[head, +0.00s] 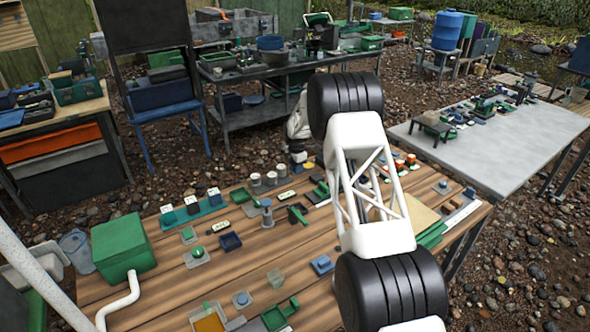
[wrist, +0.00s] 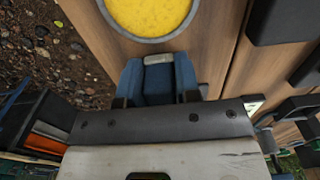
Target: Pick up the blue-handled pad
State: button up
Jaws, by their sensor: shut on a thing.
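My gripper (wrist: 157,98) is in the wrist view, with its dark fingers on either side of a blue piece. This is the blue-handled pad (wrist: 160,82), a blue body with a pale grey strip on top. The gripper is shut on it. The pad's underside is hidden, so I cannot tell whether it touches the table. In the head view my gripper (head: 298,160) is small at the far edge of the wooden table, partly beside my arm. The pad is too small there to make out clearly.
A round dish of yellow material (wrist: 150,14) lies close to the pad. The wooden table (head: 165,290) holds a green box (head: 122,246), a small blue-topped block (head: 322,264) and several small parts. A grey table (head: 490,150) stands to the right. Gravel lies beyond the table edge.

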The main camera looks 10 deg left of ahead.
jog(key=shift+r, duration=0.1)
jog(key=shift+r, duration=0.85)
jog(key=shift+s+d+r, duration=0.1)
jog(key=shift+s+r, duration=0.1)
jog(key=shift+r, duration=0.25)
jog(key=shift+s+d+r, duration=0.1)
jog(key=shift+s+r, duration=0.05)
jog(key=shift+r, duration=0.25)
jog(key=s+d, duration=0.1)
jog(key=s, duration=0.3)
jog(key=s+d+r, duration=0.1)
jog(key=s+d, duration=0.1)
jog(key=s, duration=0.3)
jog(key=s+d, duration=0.2)
jog(key=s, duration=0.3)
jog(key=shift+s+d+r, duration=0.1)
jog(key=shift+d+r, duration=0.1)
jog(key=shift+d, duration=0.05)
